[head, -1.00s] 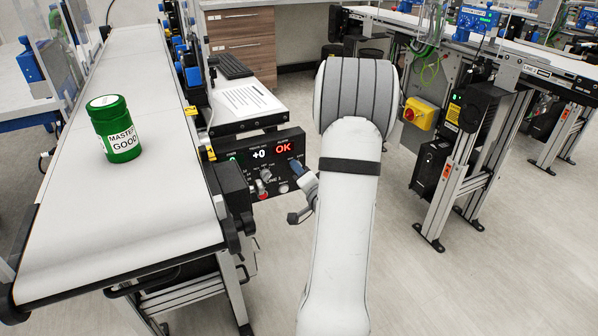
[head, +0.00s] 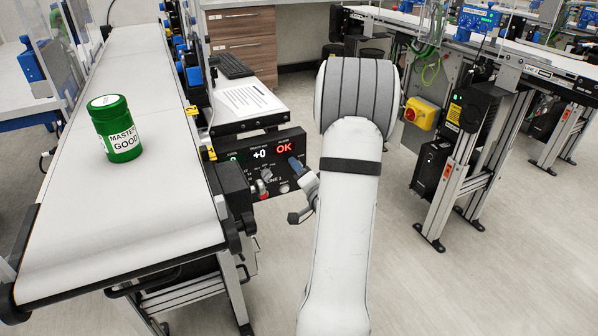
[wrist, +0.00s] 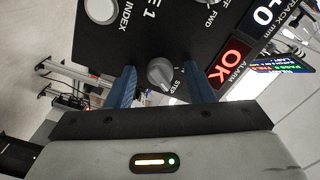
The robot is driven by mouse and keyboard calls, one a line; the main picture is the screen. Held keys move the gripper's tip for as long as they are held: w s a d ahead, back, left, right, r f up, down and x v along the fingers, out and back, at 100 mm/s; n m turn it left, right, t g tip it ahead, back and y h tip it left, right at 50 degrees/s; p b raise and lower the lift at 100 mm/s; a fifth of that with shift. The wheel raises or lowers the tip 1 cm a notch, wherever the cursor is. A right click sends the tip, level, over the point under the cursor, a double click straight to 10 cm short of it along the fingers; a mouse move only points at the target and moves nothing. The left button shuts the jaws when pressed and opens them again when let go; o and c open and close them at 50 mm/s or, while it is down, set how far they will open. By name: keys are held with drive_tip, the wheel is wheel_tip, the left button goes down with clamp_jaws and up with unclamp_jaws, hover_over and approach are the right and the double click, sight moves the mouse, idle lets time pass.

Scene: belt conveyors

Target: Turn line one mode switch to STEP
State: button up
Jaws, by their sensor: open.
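The control panel (head: 262,160) is a black box at the end of the left conveyor, showing +0 and a red OK. In the wrist view, the grey mode knob (wrist: 160,74) sits on the panel face (wrist: 140,40), with the word STEP printed beside it. My gripper (wrist: 163,90) is open, its two blue fingers on either side of the knob with a visible gap to each. I cannot tell for certain which mark the knob points to. In the head view, my gripper (head: 298,172) is at the panel's right edge and hides part of it.
A white INDEX button (wrist: 101,9) is close to the knob. A green jar (head: 116,130) stands on the left conveyor belt (head: 150,205). A paper sheet (head: 247,98) lies behind the panel. A second conveyor (head: 500,45) with a yellow switch box (head: 421,113) stands at right. Floor between them is clear.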

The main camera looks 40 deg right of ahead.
drive_tip(key=v, duration=0.7)
drive_tip(key=shift+s, duration=0.35)
drive_tip(key=shift+s+a, duration=0.1)
